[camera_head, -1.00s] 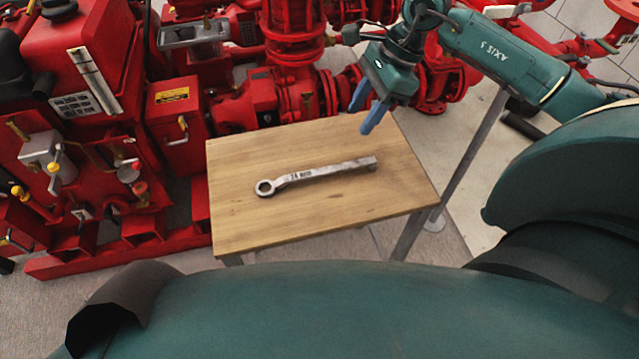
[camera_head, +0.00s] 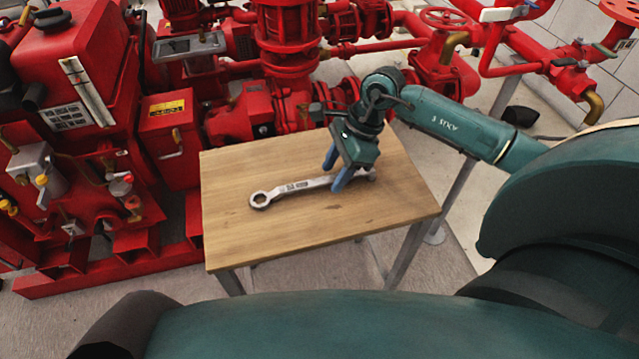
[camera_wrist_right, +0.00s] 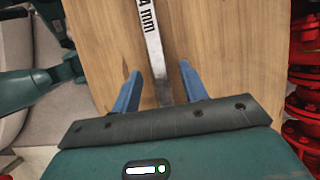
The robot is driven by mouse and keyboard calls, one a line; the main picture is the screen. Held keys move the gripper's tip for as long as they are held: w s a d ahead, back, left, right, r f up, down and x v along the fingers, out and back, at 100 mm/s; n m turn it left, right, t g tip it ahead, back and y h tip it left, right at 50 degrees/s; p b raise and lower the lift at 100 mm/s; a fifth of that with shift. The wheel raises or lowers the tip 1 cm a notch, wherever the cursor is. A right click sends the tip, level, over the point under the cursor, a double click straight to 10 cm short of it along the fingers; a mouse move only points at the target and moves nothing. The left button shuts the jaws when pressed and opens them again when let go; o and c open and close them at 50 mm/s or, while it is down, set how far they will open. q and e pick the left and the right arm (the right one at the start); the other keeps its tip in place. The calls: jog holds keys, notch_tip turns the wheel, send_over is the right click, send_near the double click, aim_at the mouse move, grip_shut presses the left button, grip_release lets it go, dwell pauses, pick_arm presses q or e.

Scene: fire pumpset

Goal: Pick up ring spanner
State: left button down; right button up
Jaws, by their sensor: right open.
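The ring spanner (camera_head: 293,188) is a silver metal bar with a ring at its left end and dark lettering on the handle. It lies flat on the wooden table (camera_head: 240,235). My right gripper (camera_head: 333,176) is open above the spanner's right-hand end and hides part of the handle. In the right wrist view the spanner's handle (camera_wrist_right: 153,50) runs between the two blue fingers (camera_wrist_right: 159,88), with a gap on each side. I cannot tell the exact height of the fingers over the table. My left gripper is not in view.
Red pump machinery (camera_head: 290,75) stands close behind the table, with a red cabinet (camera_head: 75,75) at the left. The table's front and left parts are bare. Red pipes with valves (camera_head: 450,60) are at the back right.

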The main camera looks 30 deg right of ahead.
jog(key=shift+a+f, duration=0.15)
jog(key=shift+f, duration=0.25)
jog(key=shift+c, duration=0.2)
grip_shut()
jog(key=shift+r, duration=0.1)
